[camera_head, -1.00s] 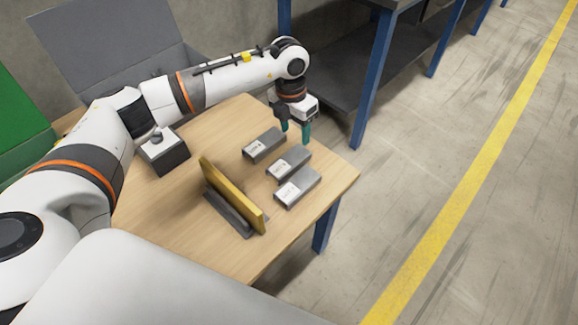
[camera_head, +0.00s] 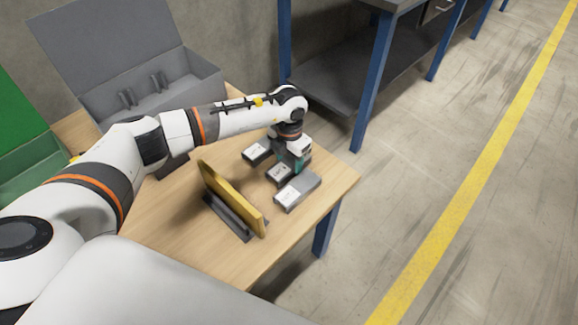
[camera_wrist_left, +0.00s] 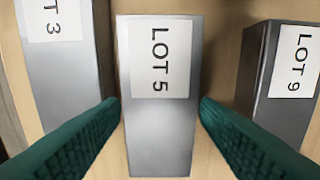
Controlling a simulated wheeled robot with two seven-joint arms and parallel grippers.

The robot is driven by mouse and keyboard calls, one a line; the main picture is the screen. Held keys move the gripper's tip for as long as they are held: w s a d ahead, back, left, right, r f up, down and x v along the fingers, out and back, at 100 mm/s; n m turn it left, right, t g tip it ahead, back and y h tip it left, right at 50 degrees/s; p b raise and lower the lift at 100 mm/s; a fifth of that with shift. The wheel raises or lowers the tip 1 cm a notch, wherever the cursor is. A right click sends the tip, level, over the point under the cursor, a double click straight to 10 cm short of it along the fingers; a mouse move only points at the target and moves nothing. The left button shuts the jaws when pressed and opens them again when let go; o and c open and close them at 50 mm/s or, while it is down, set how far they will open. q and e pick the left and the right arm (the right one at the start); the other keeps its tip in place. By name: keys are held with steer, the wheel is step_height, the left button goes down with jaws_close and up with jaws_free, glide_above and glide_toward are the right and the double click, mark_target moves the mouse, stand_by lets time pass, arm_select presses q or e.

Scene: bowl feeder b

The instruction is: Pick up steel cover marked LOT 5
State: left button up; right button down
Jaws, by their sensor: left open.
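The steel cover marked LOT 5 (camera_wrist_left: 160,140) lies label up in the middle of the left wrist view. It is the middle cover (camera_head: 279,173) of the row on the table, partly hidden by my gripper. My left gripper (camera_head: 296,166) is open over it; its green fingertips (camera_wrist_left: 160,107) show on either side of the cover, apart from it. I cannot tell how far down they reach. The LOT 3 cover (camera_wrist_left: 62,90) is left of it and the darker LOT 9 cover (camera_wrist_left: 284,85) is right of it. My right gripper is not in view.
A yellow plate (camera_head: 233,198) stands upright in a dark holder (camera_head: 228,219) on the wooden table (camera_head: 180,222). A grey open-lidded box (camera_head: 190,82) stands behind my arm, a green bin (camera_head: 30,160) at far left.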

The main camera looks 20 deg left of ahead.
arm_select(q)
steer(key=shift+f, duration=0.5)
steer(key=c, duration=0.8)
steer(key=shift+r, duration=0.1)
steer(key=shift+c, duration=0.2)
steer(key=shift+r, duration=0.1)
